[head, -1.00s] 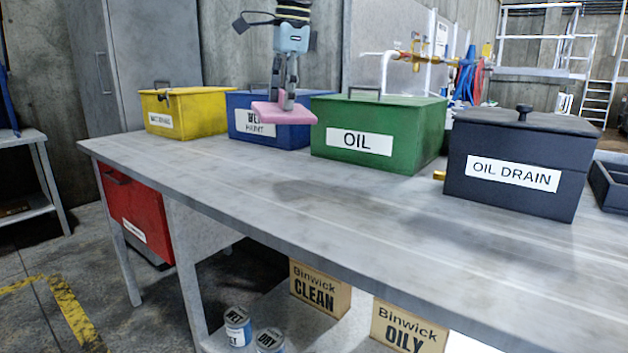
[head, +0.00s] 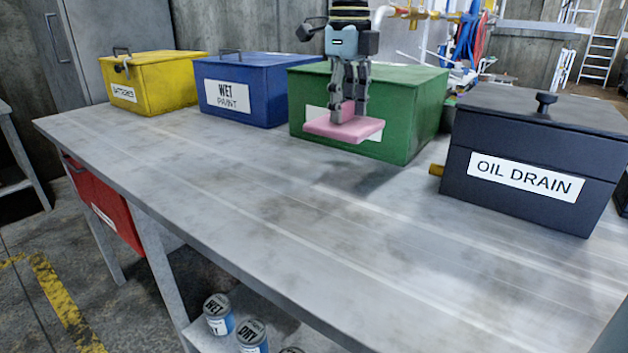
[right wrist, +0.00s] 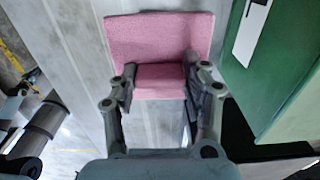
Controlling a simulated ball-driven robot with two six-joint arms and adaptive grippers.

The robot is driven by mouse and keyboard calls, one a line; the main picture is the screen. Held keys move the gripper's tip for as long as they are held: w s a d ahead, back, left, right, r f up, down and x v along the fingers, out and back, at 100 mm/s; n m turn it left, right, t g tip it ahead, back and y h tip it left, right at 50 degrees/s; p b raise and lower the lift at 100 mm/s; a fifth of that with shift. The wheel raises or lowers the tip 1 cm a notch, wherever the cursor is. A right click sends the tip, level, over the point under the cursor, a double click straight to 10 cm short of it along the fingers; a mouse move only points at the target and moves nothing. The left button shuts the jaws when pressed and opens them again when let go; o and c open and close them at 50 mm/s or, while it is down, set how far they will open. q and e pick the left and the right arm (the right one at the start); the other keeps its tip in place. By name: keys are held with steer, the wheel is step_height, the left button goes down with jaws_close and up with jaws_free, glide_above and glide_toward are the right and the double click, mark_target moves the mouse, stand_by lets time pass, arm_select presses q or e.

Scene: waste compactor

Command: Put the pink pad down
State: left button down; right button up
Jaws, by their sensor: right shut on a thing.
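The pink pad (head: 340,128) is held in my right gripper (head: 348,112), above the grey workbench (head: 230,190) and in front of the green OIL box (head: 420,100). Its wide flat part is roughly level, and an upright pink part sits between the fingers. In the right wrist view the pad (right wrist: 160,38) spreads out past the fingertips of my right gripper (right wrist: 158,82), which are shut on its raised part. A gap to the bench seems to show under the pad, but its height is hard to tell.
A yellow box (head: 150,85) and a blue WET PAINT box (head: 250,88) stand left along the bench's back. A dark OIL DRAIN box (head: 530,160) stands at right, with a brass fitting (head: 436,170) beside it. The bench's front and middle are clear.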

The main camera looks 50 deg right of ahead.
steer(key=s+a+f, duration=0.1)
steer(key=a+f, duration=0.1)
steer(key=s+a+f, duration=0.2)
steer(key=a, duration=0.1)
steer(key=s+a+f, duration=0.1)
steer(key=a+f, duration=0.1)
steer(key=a, duration=0.1)
steer(key=shift+s+a, duration=0.25)
steer(key=shift+s, duration=0.15)
steer(key=shift+f, duration=2.05)
steer(key=o, duration=1.1)
steer(key=shift+o, duration=0.2)
